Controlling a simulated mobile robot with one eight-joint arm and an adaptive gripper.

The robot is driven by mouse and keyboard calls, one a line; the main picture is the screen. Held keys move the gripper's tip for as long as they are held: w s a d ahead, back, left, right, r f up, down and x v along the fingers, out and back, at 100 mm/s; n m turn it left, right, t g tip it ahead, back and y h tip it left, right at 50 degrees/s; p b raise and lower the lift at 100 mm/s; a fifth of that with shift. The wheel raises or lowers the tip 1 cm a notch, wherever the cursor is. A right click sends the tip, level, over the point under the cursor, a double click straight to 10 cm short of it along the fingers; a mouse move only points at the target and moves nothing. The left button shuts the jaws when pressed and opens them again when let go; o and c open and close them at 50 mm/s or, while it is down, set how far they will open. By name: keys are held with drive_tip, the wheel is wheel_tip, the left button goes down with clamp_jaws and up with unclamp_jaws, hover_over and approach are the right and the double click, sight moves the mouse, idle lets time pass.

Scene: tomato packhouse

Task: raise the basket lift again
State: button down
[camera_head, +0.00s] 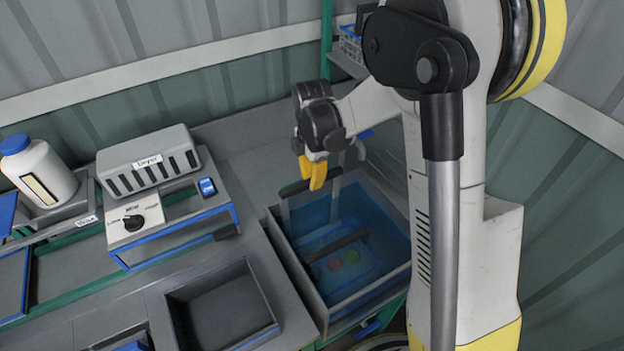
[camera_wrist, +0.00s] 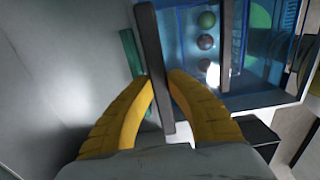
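The wash tank (camera_head: 305,277) holds blue water. The basket (camera_head: 374,262) sits low in it under the water, with a red and a green round item inside; they also show in the wrist view (camera_wrist: 206,42). The lift's dark handle bar (camera_head: 290,189) is above the tank's back left edge, on upright rods. My gripper (camera_head: 314,183) is at this bar, its yellow fingers pointing down. In the wrist view the handle bar (camera_wrist: 152,50) runs between the fingertips (camera_wrist: 160,82), which appear closed against both its sides.
A second dark bar (camera_head: 335,246) crosses over the basket. An empty grey tray (camera_head: 222,308) is left of the tank. A dryer unit (camera_head: 150,160) with a dial panel and a white bottle (camera_head: 38,170) stand farther left. Corrugated walls close in behind and at right.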

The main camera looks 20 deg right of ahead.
drive_tip(key=shift+r, duration=0.1)
wheel_tip(320, 180, up, 18)
drive_tip(key=p, duration=1)
drive_tip(key=shift+r, duration=0.25)
drive_tip(key=c, duration=1.3)
unclamp_jaws()
drive_tip(key=shift+r, duration=0.1)
wheel_tip(320, 180, up, 12)
